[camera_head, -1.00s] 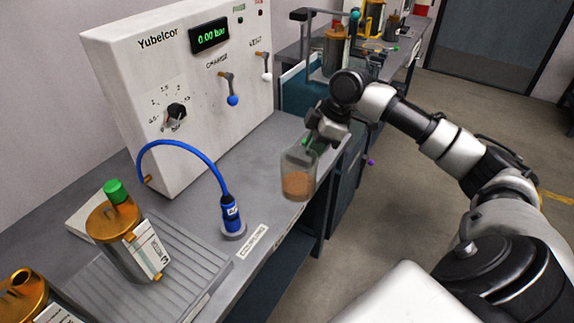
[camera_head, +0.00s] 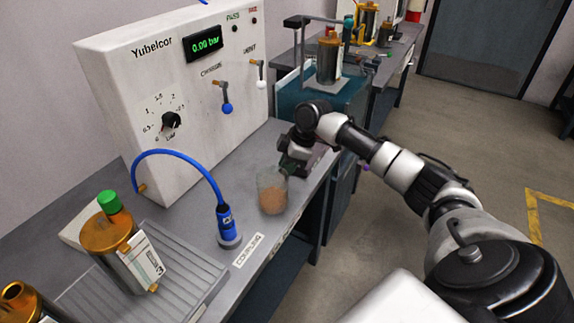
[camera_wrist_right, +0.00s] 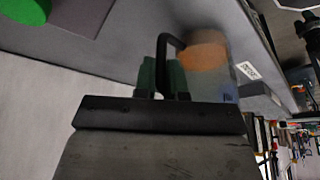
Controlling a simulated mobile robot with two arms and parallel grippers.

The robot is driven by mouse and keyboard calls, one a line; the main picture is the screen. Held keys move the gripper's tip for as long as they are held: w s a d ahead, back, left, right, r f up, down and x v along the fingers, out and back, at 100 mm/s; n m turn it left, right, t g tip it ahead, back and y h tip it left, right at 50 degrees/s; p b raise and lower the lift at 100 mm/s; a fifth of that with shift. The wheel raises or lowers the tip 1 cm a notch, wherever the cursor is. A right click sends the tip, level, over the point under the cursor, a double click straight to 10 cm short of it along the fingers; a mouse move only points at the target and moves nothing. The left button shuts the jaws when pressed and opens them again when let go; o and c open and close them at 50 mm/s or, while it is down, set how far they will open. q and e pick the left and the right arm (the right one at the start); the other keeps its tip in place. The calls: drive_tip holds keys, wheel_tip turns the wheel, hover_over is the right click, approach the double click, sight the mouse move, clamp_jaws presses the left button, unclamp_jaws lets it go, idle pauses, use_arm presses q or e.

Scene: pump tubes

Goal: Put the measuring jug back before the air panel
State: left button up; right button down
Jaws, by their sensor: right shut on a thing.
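The measuring jug (camera_head: 272,193) is a clear cup with orange-brown contents. It is at the bench's front part, before the white air panel (camera_head: 160,90), and looks upright in the head view. I cannot tell whether its base touches the bench. My right gripper (camera_head: 289,168) is shut on the jug's dark handle, which shows in the right wrist view (camera_wrist_right: 168,62) between the green fingers. The jug's body also shows there (camera_wrist_right: 207,68). My left gripper is not in view.
A blue hose with a coupling (camera_head: 228,225) stands left of the jug. A ribbed tray (camera_head: 190,285) with a gold canister (camera_head: 112,240) is at the lower left. Another canister (camera_head: 329,62) stands at the back. Bare bench lies between the jug and the panel.

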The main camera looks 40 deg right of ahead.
drive_tip(key=c, duration=1.2)
unclamp_jaws()
drive_tip(key=v, duration=1.2)
drive_tip(key=shift+d, duration=0.1)
